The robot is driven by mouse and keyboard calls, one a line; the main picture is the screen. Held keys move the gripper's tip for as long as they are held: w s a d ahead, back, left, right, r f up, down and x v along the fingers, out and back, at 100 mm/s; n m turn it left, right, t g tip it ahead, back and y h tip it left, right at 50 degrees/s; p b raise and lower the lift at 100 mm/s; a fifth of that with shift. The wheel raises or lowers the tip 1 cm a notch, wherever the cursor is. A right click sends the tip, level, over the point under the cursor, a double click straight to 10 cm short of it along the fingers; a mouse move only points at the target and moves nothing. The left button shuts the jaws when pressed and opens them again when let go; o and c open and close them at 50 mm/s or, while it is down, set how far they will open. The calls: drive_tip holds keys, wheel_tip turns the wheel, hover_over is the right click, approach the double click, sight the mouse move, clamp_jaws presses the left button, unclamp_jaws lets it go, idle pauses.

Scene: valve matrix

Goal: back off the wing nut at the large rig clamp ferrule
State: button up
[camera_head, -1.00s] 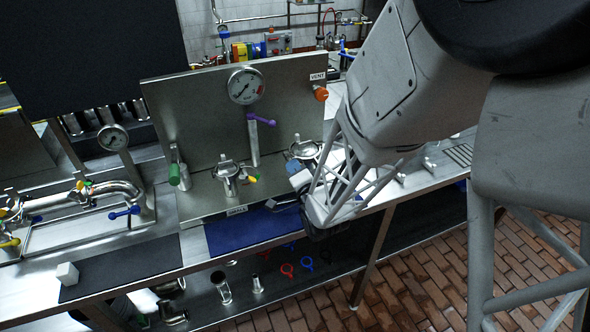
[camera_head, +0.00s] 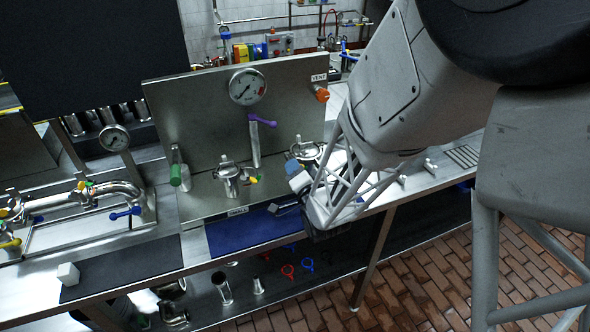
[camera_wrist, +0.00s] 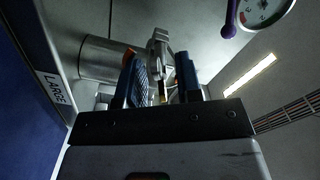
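The large clamp ferrule (camera_head: 305,150) stands at the right of the steel rig, partly hidden by my arm. In the wrist view its metal pipe (camera_wrist: 105,60) and clamp (camera_wrist: 160,48) lie just beyond my fingers, and the LARGE label (camera_wrist: 54,88) is at the left. My gripper (camera_head: 297,172) is at the near side of this ferrule. In the wrist view my gripper (camera_wrist: 162,80) has its two blue-padded fingers apart. A small brass-coloured piece, seemingly the wing nut's stud (camera_wrist: 162,90), shows in the gap. The wing nut itself is mostly hidden, and contact is not clear.
A second clamp ferrule (camera_head: 228,175) stands to the left. A purple-handled valve (camera_head: 258,122), a gauge (camera_head: 246,87) and a green-handled valve (camera_head: 178,172) are nearby. A blue mat (camera_head: 235,234) lies in front. A white cube (camera_head: 68,273) sits on the dark mat at left.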

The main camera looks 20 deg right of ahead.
drive_tip(key=shift+s, duration=0.15)
drive_tip(key=s, duration=0.7)
drive_tip(key=shift+s, duration=0.25)
idle(0.3)
drive_tip(key=shift+w+r, duration=0.1)
idle(0.3)
drive_tip(key=s+a+r+n+g, duration=0.3)
drive_tip(key=s+r+n+g, duration=0.3)
drive_tip(key=s+r+g, duration=0.1)
drive_tip(key=s+a+r+n+g, duration=0.4)
drive_tip(key=s+r+g, duration=0.4)
drive_tip(key=s+r, duration=0.2)
drive_tip(key=shift+s+n, duration=0.2)
drive_tip(key=shift+n, duration=0.7)
